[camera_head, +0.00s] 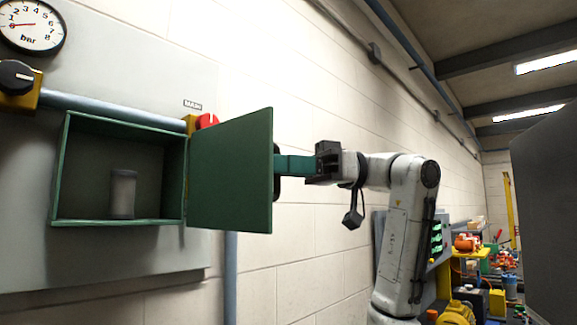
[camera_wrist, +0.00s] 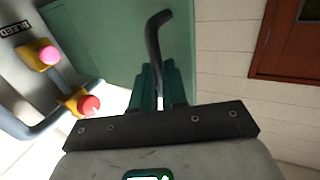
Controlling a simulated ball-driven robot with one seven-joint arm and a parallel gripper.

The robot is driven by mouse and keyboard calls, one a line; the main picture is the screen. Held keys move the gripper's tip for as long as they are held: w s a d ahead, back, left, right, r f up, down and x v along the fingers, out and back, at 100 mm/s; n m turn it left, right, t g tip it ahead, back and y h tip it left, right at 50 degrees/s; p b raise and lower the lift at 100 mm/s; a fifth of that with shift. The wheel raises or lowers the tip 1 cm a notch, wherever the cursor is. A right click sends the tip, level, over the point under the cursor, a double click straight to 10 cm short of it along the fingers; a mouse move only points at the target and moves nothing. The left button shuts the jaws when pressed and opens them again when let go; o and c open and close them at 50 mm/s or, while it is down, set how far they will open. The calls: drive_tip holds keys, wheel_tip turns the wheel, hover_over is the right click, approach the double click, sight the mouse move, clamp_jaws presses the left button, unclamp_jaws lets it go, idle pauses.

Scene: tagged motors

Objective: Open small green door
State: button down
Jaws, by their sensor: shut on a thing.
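The small green door (camera_head: 231,172) stands swung open on the right side of its green box (camera_head: 118,221), which is on the grey wall panel. My gripper (camera_head: 283,165) is shut on the door's dark handle (camera_head: 276,173), at the door's right side. In the wrist view the green fingers (camera_wrist: 160,86) close around the lower part of the curved black handle (camera_wrist: 155,45), with the door (camera_wrist: 110,35) behind it. The door hides part of the handle in the head view. A grey cylinder (camera_head: 122,194) stands inside the open box.
A gauge (camera_head: 32,25), a black knob (camera_head: 16,77) and a pipe (camera_head: 110,108) are around the box. A red knob (camera_head: 207,121) sits behind the door's top edge. Shelves with colourful parts (camera_head: 470,245) stand at the far right.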

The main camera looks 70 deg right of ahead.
drive_tip(key=shift+w+f, duration=0.1)
drive_tip(key=shift+w, duration=0.3)
drive_tip(key=c, duration=1.6)
unclamp_jaws()
drive_tip(key=shift+o, duration=0.7)
drive_tip(key=shift+w+f, duration=0.1)
drive_tip(key=shift+w, duration=0.15)
drive_tip(key=o, duration=0.3)
drive_tip(key=shift+s, duration=0.2)
drive_tip(key=b+v, duration=0.2)
drive_tip(key=v, duration=0.8)
drive_tip(key=shift+s+d, duration=0.2)
drive_tip(key=shift+d, duration=0.05)
